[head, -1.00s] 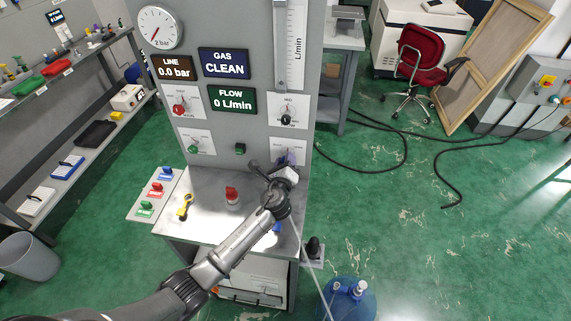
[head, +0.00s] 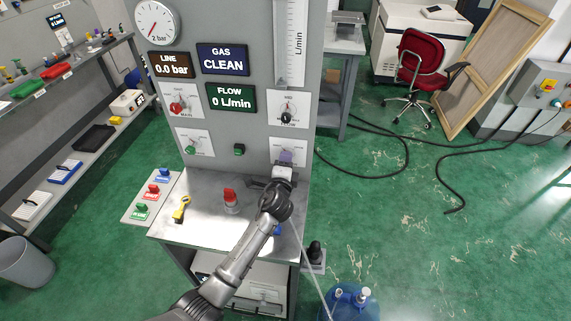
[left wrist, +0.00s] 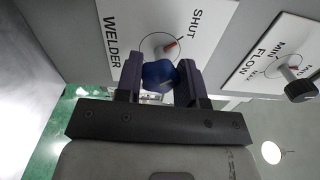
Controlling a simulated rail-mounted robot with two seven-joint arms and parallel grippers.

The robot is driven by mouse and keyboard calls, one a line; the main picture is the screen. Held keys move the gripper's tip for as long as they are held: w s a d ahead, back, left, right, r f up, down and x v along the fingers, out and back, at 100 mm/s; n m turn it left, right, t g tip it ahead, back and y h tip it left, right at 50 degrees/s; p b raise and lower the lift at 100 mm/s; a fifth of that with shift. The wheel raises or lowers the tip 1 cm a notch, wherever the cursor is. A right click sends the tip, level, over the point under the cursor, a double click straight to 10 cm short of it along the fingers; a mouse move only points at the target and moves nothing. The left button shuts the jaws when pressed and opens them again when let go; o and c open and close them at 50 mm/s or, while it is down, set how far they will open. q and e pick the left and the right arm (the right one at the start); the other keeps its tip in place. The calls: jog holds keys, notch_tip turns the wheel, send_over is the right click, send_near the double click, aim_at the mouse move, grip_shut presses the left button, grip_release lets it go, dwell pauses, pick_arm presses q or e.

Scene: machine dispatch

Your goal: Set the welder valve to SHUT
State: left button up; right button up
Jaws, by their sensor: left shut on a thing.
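The welder valve has a blue knob (left wrist: 160,74) on a white plate (left wrist: 150,22) marked WELDER and SHUT. In the left wrist view a red mark on its dial lies on the side toward the word SHUT; part of the dial is hidden behind the knob. My left gripper (left wrist: 158,80) is shut on the blue knob, one dark finger on each side. In the head view the left gripper (head: 286,158) covers most of the knob at the lower right of the panel. My right gripper is not in view.
The FLOW knob (left wrist: 300,88) sits close beside the welder plate. The panel also carries a red knob (head: 176,107) and a green knob (head: 192,150). On the bench below are a red-topped item (head: 230,197) and a yellow item (head: 181,210). A blue cylinder (head: 352,306) stands at the lower right.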

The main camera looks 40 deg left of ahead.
pick_arm(q)
jog(key=shift+n, duration=0.4)
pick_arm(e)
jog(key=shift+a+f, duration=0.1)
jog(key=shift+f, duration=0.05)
pick_arm(q)
jog(key=o, duration=0.9)
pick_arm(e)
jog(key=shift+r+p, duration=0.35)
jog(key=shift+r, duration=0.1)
pick_arm(q)
jog(key=v, duration=1.3)
jog(key=shift+s+d, duration=0.2)
jog(key=shift+s, duration=0.15)
